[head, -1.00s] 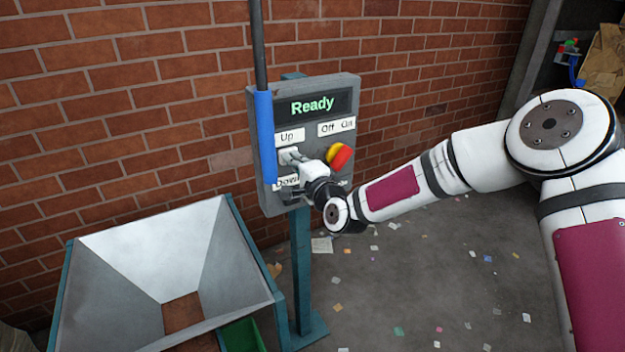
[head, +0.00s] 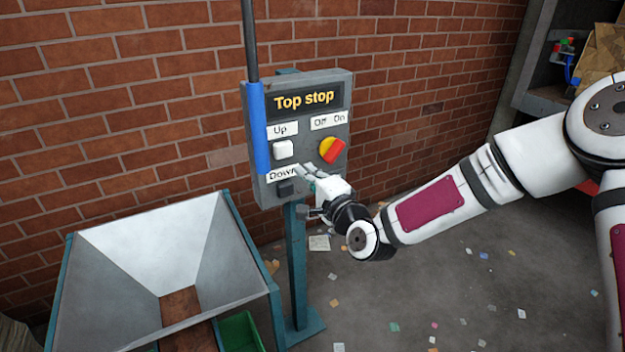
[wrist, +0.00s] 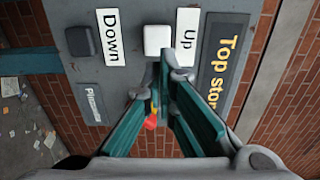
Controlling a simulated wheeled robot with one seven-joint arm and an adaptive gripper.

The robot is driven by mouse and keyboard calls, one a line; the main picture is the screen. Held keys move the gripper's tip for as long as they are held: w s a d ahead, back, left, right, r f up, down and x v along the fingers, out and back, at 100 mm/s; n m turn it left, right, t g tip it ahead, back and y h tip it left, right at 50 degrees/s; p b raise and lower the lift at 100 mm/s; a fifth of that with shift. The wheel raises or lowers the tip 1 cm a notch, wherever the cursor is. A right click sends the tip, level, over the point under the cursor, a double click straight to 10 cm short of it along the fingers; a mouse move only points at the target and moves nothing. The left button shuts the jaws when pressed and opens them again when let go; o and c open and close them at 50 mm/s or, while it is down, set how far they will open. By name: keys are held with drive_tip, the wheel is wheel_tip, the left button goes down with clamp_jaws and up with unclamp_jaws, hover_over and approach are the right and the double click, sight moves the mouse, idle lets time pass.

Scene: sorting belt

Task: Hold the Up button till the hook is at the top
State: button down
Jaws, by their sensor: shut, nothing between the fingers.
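The grey control box (head: 262,190) hangs on a teal post before the brick wall. Its display (head: 304,101) reads "Top stop" in yellow. The white Up button (head: 283,150) sits under the "Up" label, uncovered in the head view; it also shows in the wrist view (wrist: 157,38). The dark Down button (head: 288,187) is below it. My gripper (head: 303,171) is shut and empty, to the lower right of the Up button and apart from it. In the wrist view its fingertips (wrist: 174,72) are just beside the button. The hook is not in view.
A red and yellow rotary switch (head: 333,150) is close above my fingers, under "Off" and "On". A dark pole with a blue sleeve (head: 257,128) hangs along the box's left edge. A metal hopper (head: 130,250) stands at lower left. Scraps litter the floor.

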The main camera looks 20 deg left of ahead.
drive_tip(key=shift+v, duration=1.25)
